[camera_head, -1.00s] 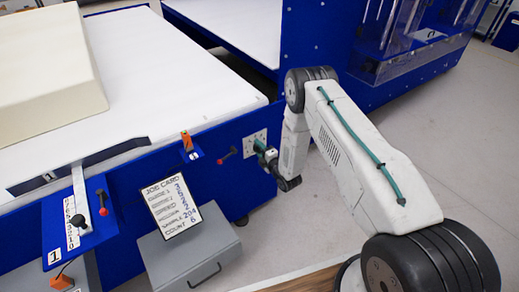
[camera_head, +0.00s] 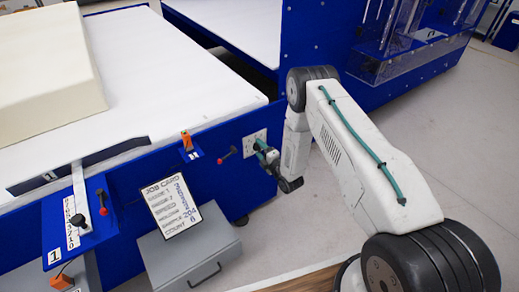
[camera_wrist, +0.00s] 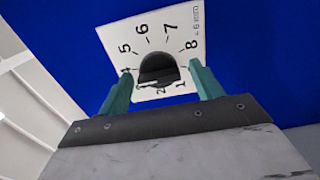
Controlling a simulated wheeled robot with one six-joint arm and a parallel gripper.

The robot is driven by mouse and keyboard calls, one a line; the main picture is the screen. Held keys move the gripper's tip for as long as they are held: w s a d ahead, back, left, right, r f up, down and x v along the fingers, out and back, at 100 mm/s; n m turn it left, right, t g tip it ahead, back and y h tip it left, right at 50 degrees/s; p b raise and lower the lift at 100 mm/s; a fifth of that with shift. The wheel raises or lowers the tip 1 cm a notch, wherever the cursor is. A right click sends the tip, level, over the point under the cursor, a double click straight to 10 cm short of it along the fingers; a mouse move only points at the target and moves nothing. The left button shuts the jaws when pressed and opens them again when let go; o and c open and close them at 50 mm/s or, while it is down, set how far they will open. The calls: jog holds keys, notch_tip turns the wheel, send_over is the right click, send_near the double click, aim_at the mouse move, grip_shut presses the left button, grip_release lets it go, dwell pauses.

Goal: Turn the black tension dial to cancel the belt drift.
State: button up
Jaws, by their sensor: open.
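The black tension dial (camera_wrist: 157,68) sits on a white numbered plate (camera_wrist: 142,38) in the wrist view, fixed to a blue panel. My gripper (camera_wrist: 160,72) is open. Its two teal fingers stand on either side of the dial, with visible gaps between them and it. The left finger partly covers the numbers on that side. A pale mark shows at the dial's lower left, but I cannot tell its exact reading. In the head view my gripper (camera_head: 262,147) is at the white plate (camera_head: 250,138) on the machine's front, and the dial is too small to make out.
The white belt (camera_head: 165,75) carries a cream foam block (camera_head: 45,65). Red-knobbed levers (camera_head: 228,153) and an orange-and-blue indicator (camera_head: 188,141) are on the front. A job card (camera_head: 173,208) stands on a grey box (camera_head: 190,255). Open floor lies to the right.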

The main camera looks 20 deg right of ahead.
jog(key=v, duration=0.6)
jog(key=shift+s, duration=0.4)
jog(key=shift+d, duration=0.1)
